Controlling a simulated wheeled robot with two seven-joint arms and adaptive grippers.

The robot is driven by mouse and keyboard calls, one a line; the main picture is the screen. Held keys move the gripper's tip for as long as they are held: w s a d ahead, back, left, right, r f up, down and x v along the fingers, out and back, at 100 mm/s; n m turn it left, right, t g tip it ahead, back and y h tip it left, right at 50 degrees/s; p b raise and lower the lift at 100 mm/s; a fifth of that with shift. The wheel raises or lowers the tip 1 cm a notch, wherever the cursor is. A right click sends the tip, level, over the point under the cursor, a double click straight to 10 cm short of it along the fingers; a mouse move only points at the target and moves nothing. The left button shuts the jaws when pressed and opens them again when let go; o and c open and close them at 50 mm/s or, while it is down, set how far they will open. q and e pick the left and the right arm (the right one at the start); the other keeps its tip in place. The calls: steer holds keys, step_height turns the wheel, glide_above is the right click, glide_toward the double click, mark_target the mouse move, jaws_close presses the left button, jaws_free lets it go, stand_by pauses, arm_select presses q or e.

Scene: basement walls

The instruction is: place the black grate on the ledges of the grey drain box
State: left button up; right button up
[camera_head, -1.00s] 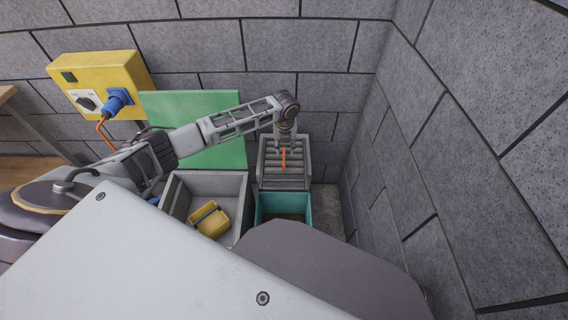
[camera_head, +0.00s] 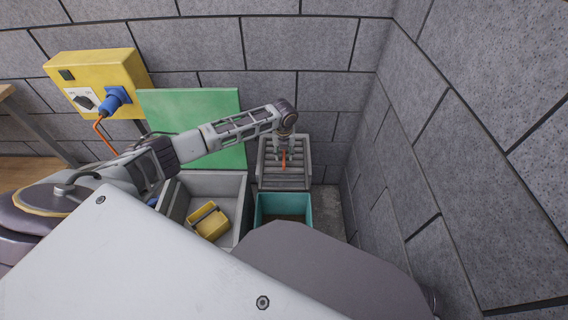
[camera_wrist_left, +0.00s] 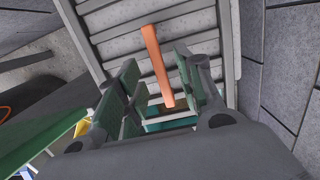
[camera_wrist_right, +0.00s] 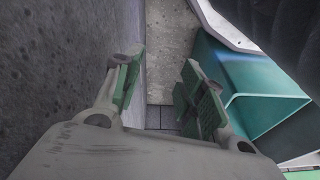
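The grey drain box (camera_head: 262,178) stands on the floor against the back wall. Grey slats, the grate (camera_head: 298,180), lie across it; they look grey rather than black. Whether they rest on the ledges I cannot tell. A thin orange bar (camera_head: 283,161) stands out over the slats, and it also shows in the left wrist view (camera_wrist_left: 156,65). My left gripper (camera_head: 284,150) is above the slats, its fingers apart on either side of the bar, with gaps visible. My right gripper (camera_wrist_right: 160,85) is open and empty, low beside a wall; it is hidden in the head view.
A teal bin (camera_head: 284,198) stands directly in front of the drain box. A grey crate (camera_head: 236,186) with a yellow object (camera_head: 209,221) in it stands to the left. A green panel (camera_head: 195,105) and a yellow switch box (camera_head: 100,82) are behind. The right wall is close.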

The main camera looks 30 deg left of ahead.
arm_select(q)
steer(key=shift+f, duration=0.95)
jaws_close()
steer(key=shift+w, duration=0.1)
